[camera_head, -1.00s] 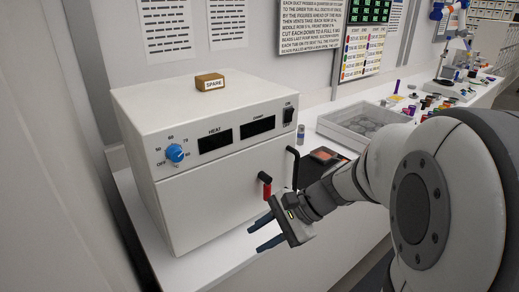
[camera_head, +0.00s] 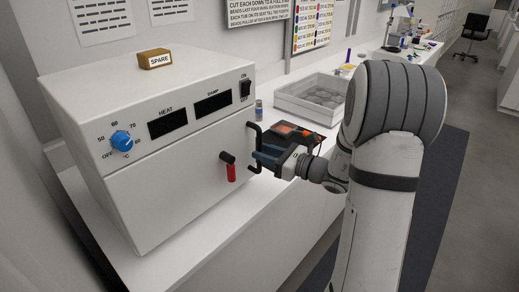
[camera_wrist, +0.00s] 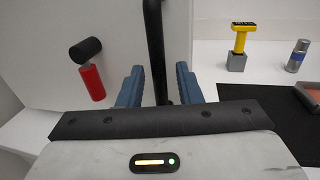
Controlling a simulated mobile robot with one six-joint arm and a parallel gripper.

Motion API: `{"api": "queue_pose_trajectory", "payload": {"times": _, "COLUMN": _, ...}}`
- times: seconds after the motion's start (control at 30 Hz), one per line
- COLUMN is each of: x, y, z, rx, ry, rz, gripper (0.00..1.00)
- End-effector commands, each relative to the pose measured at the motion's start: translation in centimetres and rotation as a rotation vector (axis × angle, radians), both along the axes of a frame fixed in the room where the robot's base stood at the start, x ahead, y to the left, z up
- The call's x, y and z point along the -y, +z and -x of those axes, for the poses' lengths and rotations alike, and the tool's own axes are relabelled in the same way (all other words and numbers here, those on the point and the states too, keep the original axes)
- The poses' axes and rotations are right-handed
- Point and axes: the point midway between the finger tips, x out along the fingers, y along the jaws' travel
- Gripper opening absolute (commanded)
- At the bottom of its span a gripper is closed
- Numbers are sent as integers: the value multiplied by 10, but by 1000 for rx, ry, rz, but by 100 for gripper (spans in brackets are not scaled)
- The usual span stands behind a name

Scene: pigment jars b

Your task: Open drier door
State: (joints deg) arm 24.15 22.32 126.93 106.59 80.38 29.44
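The drier is a white box whose door (camera_head: 165,205) is the lower front panel, closed. A black bar handle (camera_head: 251,150) stands at the door's right edge; it also shows upright in the wrist view (camera_wrist: 155,45). A latch with a black knob and red grip (camera_head: 231,173) sits left of the handle; in the wrist view its red grip (camera_wrist: 92,82) hangs down, slightly tilted. My gripper (camera_head: 262,156) is at the handle. In the wrist view its blue fingers (camera_wrist: 158,84) are apart, one on each side of the handle, with gaps visible.
A wooden SPARE block (camera_head: 154,59) lies on the drier. A blue dial (camera_head: 122,141) is on its front. Right of the drier are a small vial (camera_head: 258,110), a tray of discs (camera_head: 312,98) and a yellow-topped tool (camera_wrist: 240,40). Floor is free at right.

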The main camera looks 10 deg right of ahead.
Motion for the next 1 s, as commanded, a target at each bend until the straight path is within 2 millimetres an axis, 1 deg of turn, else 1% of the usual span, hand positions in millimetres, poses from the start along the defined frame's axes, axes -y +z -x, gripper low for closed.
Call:
{"api": "queue_pose_trajectory", "payload": {"times": 0.03, "x": -6, "y": 1, "z": -5, "rx": 1, "ry": 3, "rz": -1, "gripper": 32}}
{"api": "queue_pose_trajectory", "payload": {"times": 0.13, "x": -13, "y": 1, "z": -11, "rx": 1, "ry": 4, "rz": 1, "gripper": 32}}
{"api": "queue_pose_trajectory", "payload": {"times": 0.47, "x": -17, "y": 0, "z": -14, "rx": 1, "ry": 3, "rz": 1, "gripper": 32}}
{"api": "queue_pose_trajectory", "payload": {"times": 0.87, "x": -17, "y": 0, "z": -14, "rx": 1, "ry": 4, "rz": 1, "gripper": 0}}
{"api": "queue_pose_trajectory", "payload": {"times": 1.0, "x": -17, "y": 0, "z": -14, "rx": 1, "ry": 4, "rz": 1, "gripper": 0}}
